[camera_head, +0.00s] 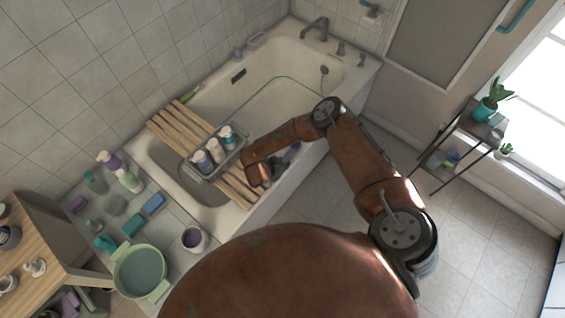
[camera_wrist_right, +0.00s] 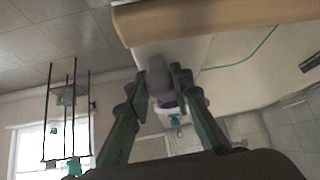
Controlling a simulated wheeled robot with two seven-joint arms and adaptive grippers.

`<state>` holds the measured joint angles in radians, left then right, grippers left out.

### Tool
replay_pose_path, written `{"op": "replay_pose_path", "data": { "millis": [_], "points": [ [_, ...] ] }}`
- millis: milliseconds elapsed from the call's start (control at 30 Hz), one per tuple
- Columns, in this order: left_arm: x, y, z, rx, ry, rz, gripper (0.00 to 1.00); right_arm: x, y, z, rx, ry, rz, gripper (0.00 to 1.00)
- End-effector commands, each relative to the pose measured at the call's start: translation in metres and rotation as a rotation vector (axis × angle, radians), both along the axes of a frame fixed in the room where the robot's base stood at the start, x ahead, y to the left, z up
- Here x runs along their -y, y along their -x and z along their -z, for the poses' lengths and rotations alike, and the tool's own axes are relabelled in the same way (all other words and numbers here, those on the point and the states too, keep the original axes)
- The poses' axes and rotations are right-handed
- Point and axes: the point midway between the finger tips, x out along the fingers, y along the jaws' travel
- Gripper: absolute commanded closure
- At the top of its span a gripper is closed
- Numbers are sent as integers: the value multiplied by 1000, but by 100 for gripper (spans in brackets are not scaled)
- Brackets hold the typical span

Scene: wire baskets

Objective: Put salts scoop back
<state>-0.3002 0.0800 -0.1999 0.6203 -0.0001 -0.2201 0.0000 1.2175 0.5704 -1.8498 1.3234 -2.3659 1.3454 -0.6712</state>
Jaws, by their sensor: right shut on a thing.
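My right gripper (camera_wrist_right: 165,85) is shut on a small blurred grey thing (camera_wrist_right: 157,76), which I take for the salts scoop. It lies between the two green fingertips in the right wrist view. In the head view, my right gripper (camera_head: 264,177) is over the near rim of the bathtub, at the right end of the wooden bath rack. The scoop cannot be made out clearly there. My left gripper is out of view.
The slatted wooden rack (camera_head: 177,117) spans the bathtub (camera_head: 165,152) and carries a wire basket (camera_head: 203,177) of bottles. A green basin (camera_head: 140,272), sponges and bottles crowd the ledge. A purple thing (camera_head: 291,152) shows by the tub's near rim. A plant shelf (camera_head: 440,165) stands at right.

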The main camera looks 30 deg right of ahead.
Motion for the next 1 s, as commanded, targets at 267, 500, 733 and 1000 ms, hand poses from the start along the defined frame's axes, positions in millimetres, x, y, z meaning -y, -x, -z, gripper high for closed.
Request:
{"op": "replay_pose_path", "data": {
  "millis": [267,500,733,1000],
  "points": [
    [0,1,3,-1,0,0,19,0,0,4,0,0,0,100],
    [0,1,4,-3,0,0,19,0,0,8,0,0,0,100],
    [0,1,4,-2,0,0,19,0,0,7,0,0,0,79],
    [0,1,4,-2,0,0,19,0,0,7,0,0,0,60]
  ]
}}
